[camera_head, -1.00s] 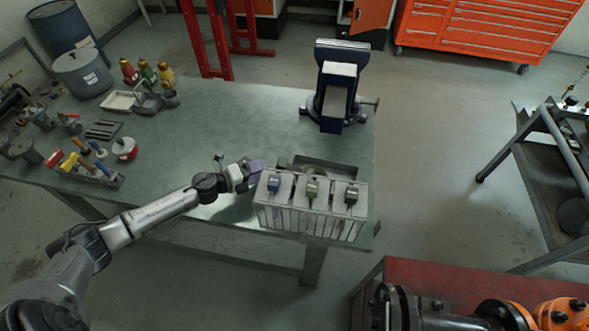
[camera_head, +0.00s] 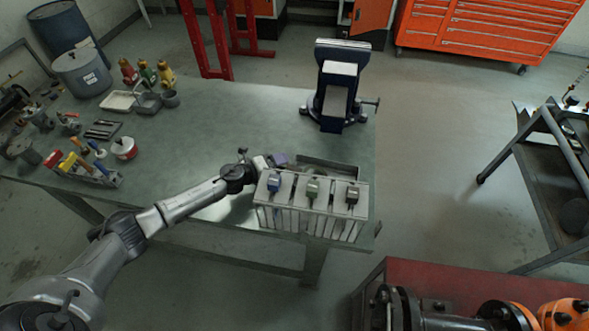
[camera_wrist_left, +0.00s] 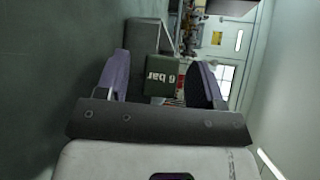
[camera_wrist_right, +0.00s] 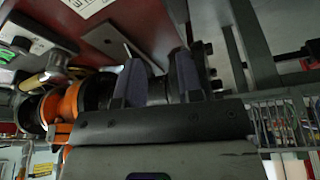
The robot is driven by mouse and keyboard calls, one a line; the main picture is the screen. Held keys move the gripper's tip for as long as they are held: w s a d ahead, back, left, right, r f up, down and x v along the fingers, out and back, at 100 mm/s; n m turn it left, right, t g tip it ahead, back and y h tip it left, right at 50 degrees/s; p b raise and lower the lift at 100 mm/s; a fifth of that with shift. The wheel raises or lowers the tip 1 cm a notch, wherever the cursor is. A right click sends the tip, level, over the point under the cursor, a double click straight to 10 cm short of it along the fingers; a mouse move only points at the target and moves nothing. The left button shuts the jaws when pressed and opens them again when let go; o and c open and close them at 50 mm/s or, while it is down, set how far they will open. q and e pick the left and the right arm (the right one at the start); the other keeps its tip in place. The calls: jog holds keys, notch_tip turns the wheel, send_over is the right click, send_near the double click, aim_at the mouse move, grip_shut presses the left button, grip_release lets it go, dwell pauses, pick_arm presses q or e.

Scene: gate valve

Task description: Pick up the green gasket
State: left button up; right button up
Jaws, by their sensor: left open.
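A green tag marked "6 bar" (camera_wrist_left: 160,75), likely the green gasket's label, shows between my left fingers in the left wrist view. In the head view a green tag (camera_head: 313,188) sits at the middle of the grey slotted rack (camera_head: 330,222), between a blue and a dark grey one.
A grey tray (camera_head: 335,166) lies behind the rack. A blue vise (camera_head: 335,90) stands at the back right of the green table (camera_head: 225,115). Tools and pots fill the table's left side. A red bench (camera_head: 440,285) with a valve is at lower right.

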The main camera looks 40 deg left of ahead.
pick_arm(q)
jog(key=c, duration=1.1)
jog(key=shift+r, duration=0.1)
